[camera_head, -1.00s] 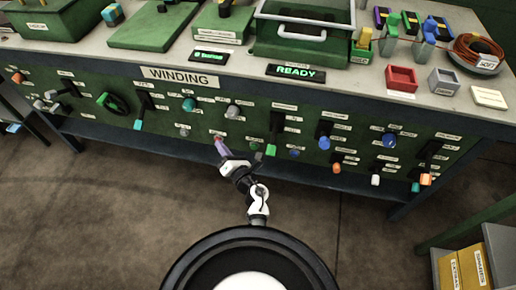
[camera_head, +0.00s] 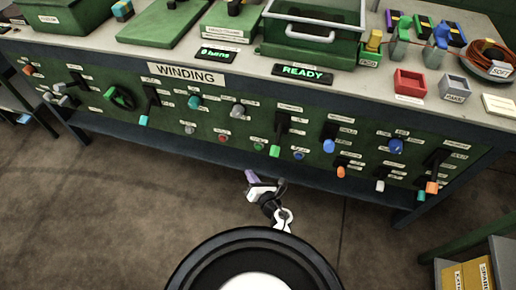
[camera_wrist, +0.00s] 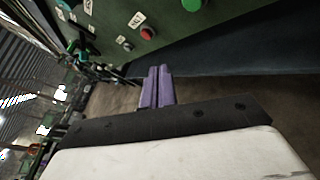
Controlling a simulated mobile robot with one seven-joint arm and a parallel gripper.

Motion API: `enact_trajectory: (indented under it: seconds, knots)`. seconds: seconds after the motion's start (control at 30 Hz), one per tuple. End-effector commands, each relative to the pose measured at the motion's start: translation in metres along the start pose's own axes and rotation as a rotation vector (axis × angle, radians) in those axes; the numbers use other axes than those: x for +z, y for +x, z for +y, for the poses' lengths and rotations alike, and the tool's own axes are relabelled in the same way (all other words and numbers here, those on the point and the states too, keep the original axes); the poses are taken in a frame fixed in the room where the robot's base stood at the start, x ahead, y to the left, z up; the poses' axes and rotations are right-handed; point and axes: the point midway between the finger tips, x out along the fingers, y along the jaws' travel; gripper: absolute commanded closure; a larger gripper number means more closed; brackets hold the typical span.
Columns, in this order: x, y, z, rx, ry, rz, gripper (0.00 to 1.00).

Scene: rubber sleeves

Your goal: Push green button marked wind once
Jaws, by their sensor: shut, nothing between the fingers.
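The green button (camera_head: 259,146) is a small round knob low on the green panel under the WINDING sign, with a red button (camera_head: 223,138) to its left. Its label is too small to read in the head view. In the wrist view a green button (camera_wrist: 191,5) is cut by the top edge, and a red button (camera_wrist: 147,33) is lower left of it. My gripper (camera_head: 250,174) has purple fingers, shut and empty. It is below and in front of the panel, apart from the buttons. The wrist view shows the fingers (camera_wrist: 157,75) pressed together, pointing below the buttons.
Displays on the bench top include a lit READY sign (camera_head: 303,71) and a smaller green readout (camera_head: 219,54). Open floor lies below the bench.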

Motion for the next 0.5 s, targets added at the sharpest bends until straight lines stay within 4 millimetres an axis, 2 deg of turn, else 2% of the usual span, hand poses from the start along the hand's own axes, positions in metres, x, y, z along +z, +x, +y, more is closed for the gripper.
enact_trajectory:
  seconds: [0.5]
  knots:
    - [0.034,0.047,-0.034,0.001,0.0,-0.003,1.0]
